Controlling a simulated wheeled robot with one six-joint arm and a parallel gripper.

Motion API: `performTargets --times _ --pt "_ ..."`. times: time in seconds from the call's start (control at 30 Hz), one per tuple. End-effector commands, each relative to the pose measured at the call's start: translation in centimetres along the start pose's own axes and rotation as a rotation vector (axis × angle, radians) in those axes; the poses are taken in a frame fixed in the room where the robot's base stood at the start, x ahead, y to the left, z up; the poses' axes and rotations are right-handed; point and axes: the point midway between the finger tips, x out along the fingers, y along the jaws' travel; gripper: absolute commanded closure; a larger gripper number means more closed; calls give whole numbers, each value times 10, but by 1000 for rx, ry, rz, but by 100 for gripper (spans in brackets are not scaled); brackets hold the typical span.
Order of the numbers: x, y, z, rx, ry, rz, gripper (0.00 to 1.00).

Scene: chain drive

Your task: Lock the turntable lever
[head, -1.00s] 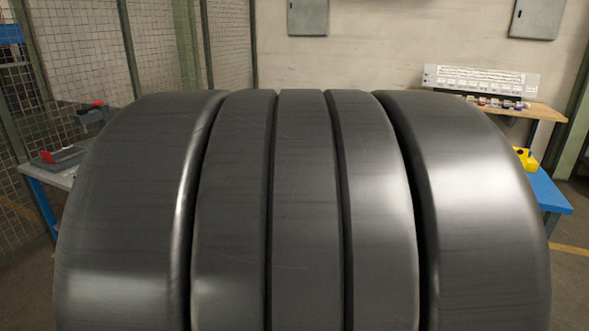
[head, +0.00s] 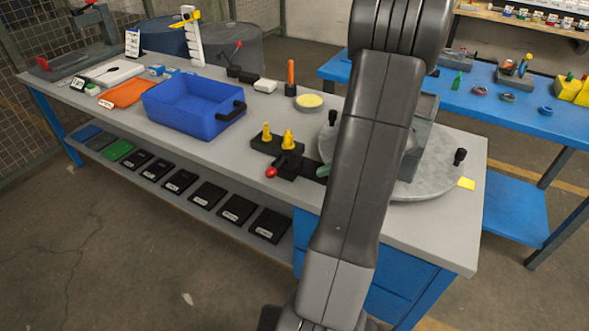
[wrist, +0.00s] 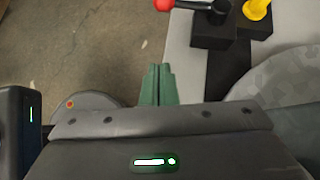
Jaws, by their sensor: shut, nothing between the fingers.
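The turntable (head: 425,185) is a round grey disc on the right part of the grey workbench, partly hidden behind my arm. It also shows at the right of the wrist view (wrist: 285,125). A lever with a red ball knob (head: 271,172) sits on a black block (head: 297,167) left of the turntable. The red knob (wrist: 163,5) and block (wrist: 213,28) show at the top of the wrist view.
Yellow pieces (head: 288,139) stand on a black base behind the lever. A blue bin (head: 193,110) stands further left. A blue table (head: 535,118) is behind right. The floor (head: 110,250) in front is clear.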

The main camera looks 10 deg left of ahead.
Motion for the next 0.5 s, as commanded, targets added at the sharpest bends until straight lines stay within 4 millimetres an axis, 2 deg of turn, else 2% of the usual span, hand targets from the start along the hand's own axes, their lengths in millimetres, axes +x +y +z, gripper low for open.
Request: performTargets --times 0.13,0.5 --pt "3 -6 -2 30 -18 -8 100" --pt "5 -6 -2 29 -17 -7 100"
